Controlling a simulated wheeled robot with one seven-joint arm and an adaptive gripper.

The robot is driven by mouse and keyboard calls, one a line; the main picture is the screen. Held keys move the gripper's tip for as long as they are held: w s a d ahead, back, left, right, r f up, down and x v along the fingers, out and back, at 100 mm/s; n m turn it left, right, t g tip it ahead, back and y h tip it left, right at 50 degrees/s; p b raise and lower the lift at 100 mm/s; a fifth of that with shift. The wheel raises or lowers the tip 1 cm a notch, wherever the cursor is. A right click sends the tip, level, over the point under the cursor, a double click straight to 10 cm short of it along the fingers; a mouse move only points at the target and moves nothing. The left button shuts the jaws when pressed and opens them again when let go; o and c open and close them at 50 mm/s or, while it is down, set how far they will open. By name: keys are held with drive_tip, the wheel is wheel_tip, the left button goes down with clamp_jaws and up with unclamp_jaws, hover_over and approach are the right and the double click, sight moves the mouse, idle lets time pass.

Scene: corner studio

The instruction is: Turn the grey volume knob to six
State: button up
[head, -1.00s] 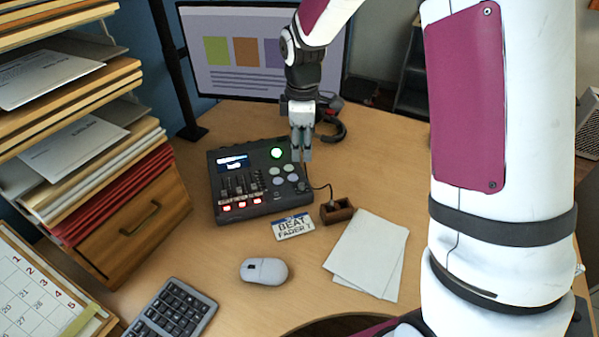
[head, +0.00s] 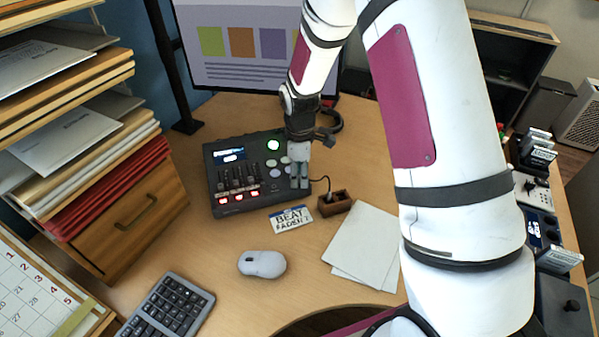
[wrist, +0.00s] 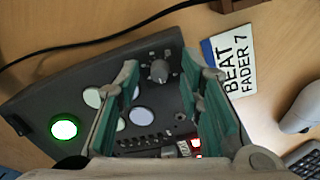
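The grey volume knob (wrist: 159,71) is on the sloping dark mixer (wrist: 75,72) in the wrist view, with small marks around it that are too small to read. My gripper (wrist: 160,64) is open, with one green-padded finger on each side of the knob in that view. Gaps show between the pads and the knob; I cannot tell how far above it the fingertips are. In the head view my gripper (head: 299,182) points down over the right front corner of the mixer (head: 215,180) and hides the knob.
A nameplate (head: 291,218) reading BEAT FADER and a small wooden box (head: 335,203) with a cable lie near the mixer. A mouse (head: 262,264), papers (head: 362,250) and a keyboard (head: 168,307) are nearer. A monitor (head: 250,50) stands behind.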

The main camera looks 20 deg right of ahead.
drive_tip(key=shift+c, duration=0.3)
clamp_jaws()
drive_tip(key=shift+m, duration=0.3)
drive_tip(key=m, duration=0.8)
drive_tip(key=shift+a+m, duration=0.1)
drive_tip(key=shift+m, duration=0.3)
drive_tip(key=m, duration=0.6)
drive_tip(key=shift+g, duration=0.4)
drive_tip(key=m, duration=0.5)
drive_tip(key=shift+w+m, duration=0.1)
drive_tip(key=shift+m, duration=0.2)
drive_tip(key=shift+a, duration=0.1)
